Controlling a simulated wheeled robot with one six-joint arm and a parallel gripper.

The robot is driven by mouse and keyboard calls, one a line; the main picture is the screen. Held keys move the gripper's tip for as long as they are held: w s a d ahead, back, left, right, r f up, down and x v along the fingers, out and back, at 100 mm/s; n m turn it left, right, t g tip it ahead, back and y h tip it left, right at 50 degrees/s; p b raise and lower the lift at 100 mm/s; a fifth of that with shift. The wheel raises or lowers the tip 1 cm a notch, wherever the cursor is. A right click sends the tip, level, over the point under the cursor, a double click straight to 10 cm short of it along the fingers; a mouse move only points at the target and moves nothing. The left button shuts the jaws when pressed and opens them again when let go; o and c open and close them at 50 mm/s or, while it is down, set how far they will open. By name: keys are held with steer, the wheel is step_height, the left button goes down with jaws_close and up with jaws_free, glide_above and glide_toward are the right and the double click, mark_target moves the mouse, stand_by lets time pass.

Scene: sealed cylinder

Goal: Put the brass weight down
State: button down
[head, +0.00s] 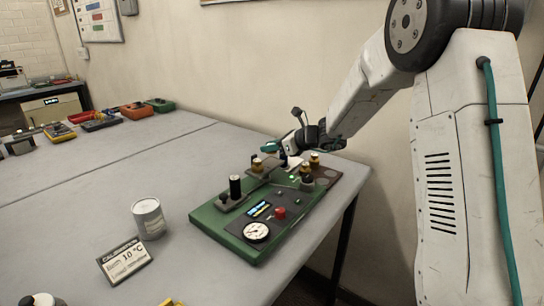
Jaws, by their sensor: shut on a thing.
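My gripper (279,155) reaches in from the right over the back of a green-based apparatus (205,216), its teal fingertips low over the board. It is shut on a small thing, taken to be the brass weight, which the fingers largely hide. A brass-coloured piece (257,164) shows just left of and below the fingertips; I cannot tell if it touches them. Two more brass-topped pieces, one farther back (315,158) and one nearer (307,178), stand right of the gripper, by a dark brown plate (328,172).
A black upright cylinder (235,187) stands on the apparatus, with a gauge (256,231) and a red knob (281,212) in front. The table's middle left is clear. A wall stands close behind.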

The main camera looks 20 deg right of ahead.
mark_target(272, 162)
steer(key=shift+f, duration=1.7)
steer(key=shift+f, duration=0.1)
steer(key=shift+f, duration=0.5)
steer(key=c, duration=1.2)
jaws_free()
steer(key=shift+s, duration=0.1)
